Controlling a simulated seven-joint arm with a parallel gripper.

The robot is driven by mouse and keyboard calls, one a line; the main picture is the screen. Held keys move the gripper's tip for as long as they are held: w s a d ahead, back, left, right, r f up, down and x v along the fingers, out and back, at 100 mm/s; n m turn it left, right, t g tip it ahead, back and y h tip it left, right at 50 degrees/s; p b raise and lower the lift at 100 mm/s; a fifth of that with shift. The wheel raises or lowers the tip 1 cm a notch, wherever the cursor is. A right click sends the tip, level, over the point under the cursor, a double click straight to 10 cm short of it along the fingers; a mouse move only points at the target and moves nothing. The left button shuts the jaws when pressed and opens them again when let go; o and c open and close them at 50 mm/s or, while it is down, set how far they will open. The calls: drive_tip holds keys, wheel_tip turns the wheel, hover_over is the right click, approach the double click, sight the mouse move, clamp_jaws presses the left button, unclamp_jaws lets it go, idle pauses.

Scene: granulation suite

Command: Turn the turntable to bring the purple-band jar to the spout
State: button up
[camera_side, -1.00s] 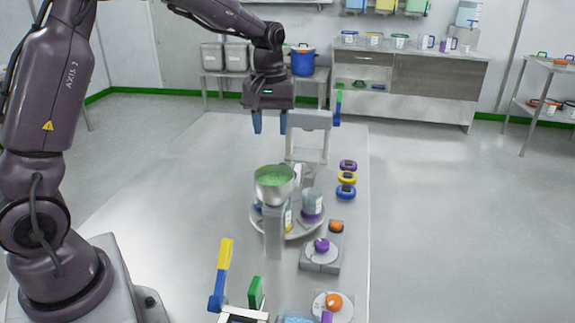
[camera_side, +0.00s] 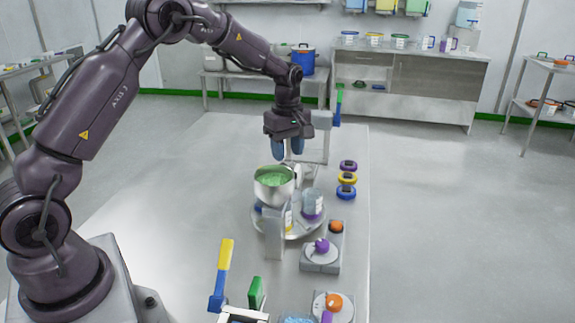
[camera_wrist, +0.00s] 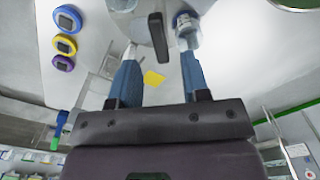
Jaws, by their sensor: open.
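The round turntable (camera_side: 306,230) sits on the steel table in the side view, partly hidden by the grey post and metal bowl of green granules (camera_side: 273,181). The purple-band jar (camera_side: 312,204) stands upright on its right side. Yellow and blue bits of other items show behind the post. My gripper (camera_side: 287,150) is open and empty, pointing down just behind and above the bowl. In the wrist view my gripper (camera_wrist: 158,48) has its fingers spread.
Purple, yellow and blue rings (camera_side: 347,179) lie right of the turntable. Knobbed grey units (camera_side: 321,258) stand at the table's right edge. A grey frame (camera_side: 322,147) stands behind my gripper. The table's left is clear.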

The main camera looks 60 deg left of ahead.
drive_tip(key=shift+f, duration=2.25)
drive_tip(key=shift+c, duration=0.2)
clamp_jaws()
